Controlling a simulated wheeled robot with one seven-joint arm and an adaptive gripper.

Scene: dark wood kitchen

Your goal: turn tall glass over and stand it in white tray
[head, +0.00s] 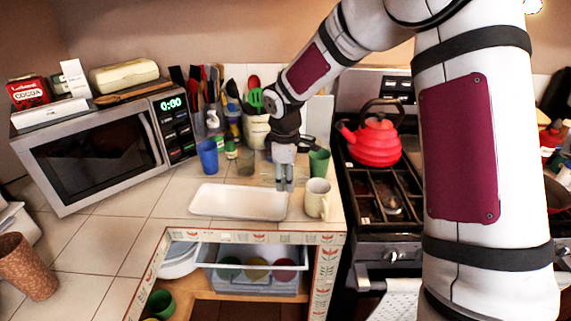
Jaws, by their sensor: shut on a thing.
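The white tray (236,203) lies empty on the tiled counter, near its front edge. My gripper (285,187) points down just behind the tray's right end, left of a cream mug. It is shut on a see-through thing (268,176), which looks like the tall glass. Its outline is faint against the tiles, so I cannot tell clearly which way its mouth faces. The fingers hide part of it. Another smoky clear glass (245,162) stands on the counter behind the tray.
The cream mug (317,199) stands close to the tray's right end. A blue cup (207,156) and a green cup (319,162) stand behind. A utensil crock (256,131) is at the back. The microwave (95,155) is left; the stove with a red kettle (375,140) is right.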

